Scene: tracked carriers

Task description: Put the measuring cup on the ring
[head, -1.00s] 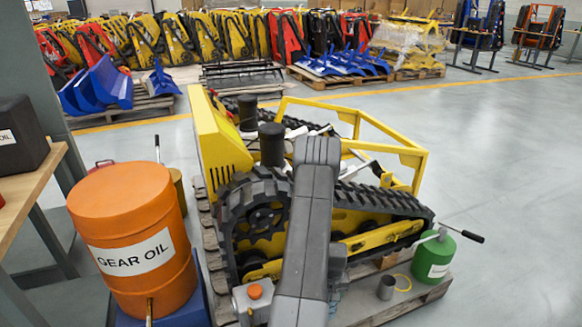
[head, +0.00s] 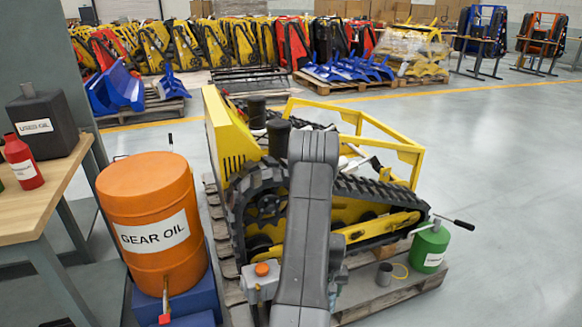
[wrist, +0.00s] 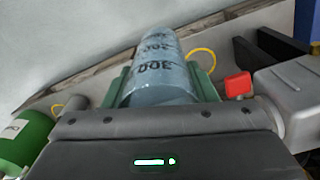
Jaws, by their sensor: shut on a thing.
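In the wrist view my gripper (wrist: 162,85) is shut on the measuring cup (wrist: 160,62), a blue-grey translucent cylinder with dark marks such as 300. The cup points away from the wrist, between green fingers. A yellow ring (wrist: 204,58) shows partly behind the cup, on its right.
A yellow tracked carrier (head: 375,240) stands on a pallet (head: 425,284). A green can (head: 430,249) stands at the pallet's right. An orange gear oil drum (head: 155,220) stands left. A red handle (wrist: 238,84) is close to the gripper's right. Open floor lies right.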

